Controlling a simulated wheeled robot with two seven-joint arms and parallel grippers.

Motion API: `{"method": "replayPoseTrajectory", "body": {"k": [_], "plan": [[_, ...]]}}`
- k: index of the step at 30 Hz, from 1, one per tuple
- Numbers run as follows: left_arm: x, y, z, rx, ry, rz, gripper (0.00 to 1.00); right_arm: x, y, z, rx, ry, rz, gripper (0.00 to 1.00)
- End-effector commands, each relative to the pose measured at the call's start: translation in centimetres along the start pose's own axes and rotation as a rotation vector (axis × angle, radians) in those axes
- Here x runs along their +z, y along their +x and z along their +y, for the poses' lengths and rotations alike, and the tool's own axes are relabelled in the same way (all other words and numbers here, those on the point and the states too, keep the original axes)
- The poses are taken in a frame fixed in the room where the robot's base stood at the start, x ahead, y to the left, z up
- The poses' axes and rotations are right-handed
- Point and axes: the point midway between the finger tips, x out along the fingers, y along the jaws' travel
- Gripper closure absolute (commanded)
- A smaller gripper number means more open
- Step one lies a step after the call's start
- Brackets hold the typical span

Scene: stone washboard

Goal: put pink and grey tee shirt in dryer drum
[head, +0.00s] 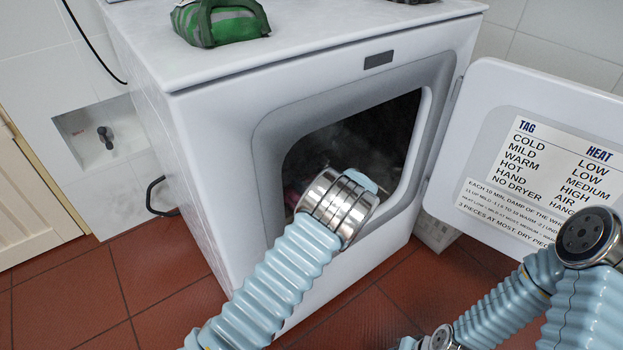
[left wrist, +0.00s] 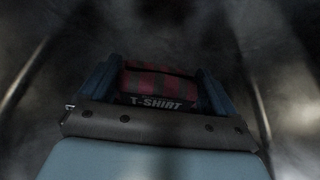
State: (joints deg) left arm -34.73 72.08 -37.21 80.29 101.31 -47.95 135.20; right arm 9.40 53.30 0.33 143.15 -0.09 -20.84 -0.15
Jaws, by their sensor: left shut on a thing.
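The dryer (head: 205,140) stands ahead with its door (head: 490,130) swung open to the right. My left arm reaches into the dark dryer drum (head: 380,140), and my left gripper is hidden inside it in the head view. In the left wrist view my left gripper (left wrist: 158,90) is shut on the pink and grey tee shirt (left wrist: 160,80), a folded bundle with a dark label reading "T-SHIRT". The drum's dim interior surrounds it. I cannot tell whether the shirt touches the drum wall. My right gripper is out of the head view; part of my right arm shows at lower right.
A green folded bundle (head: 220,22) lies on the dryer top, with a dark item (head: 412,1) at its back edge. The open door carries a tag and heat chart (head: 545,175). A white container (head: 436,235) stands below the door. Red floor tiles (head: 150,285) are clear at left.

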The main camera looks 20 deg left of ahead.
Motion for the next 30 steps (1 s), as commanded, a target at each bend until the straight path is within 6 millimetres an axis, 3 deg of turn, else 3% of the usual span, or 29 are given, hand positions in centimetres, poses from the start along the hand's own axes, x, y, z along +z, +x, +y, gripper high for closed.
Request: {"method": "replayPoseTrajectory", "body": {"k": [9,10,11,22,30], "plan": [[-0.3,0.1,0.0,0.0,-0.001,-0.001,0.73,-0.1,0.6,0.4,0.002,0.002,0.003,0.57],[-0.2,0.1,0.0,0.0,0.0,0.0,0.05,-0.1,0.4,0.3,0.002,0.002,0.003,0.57],[-0.2,0.1,0.0,0.0,0.0,0.0,0.0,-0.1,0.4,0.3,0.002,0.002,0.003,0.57],[0.2,-0.5,-0.1,-0.001,0.0,0.001,0.0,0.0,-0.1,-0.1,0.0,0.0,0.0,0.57],[0.1,-6.6,-0.1,-0.003,-0.001,0.001,0.0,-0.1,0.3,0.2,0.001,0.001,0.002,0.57]]}}
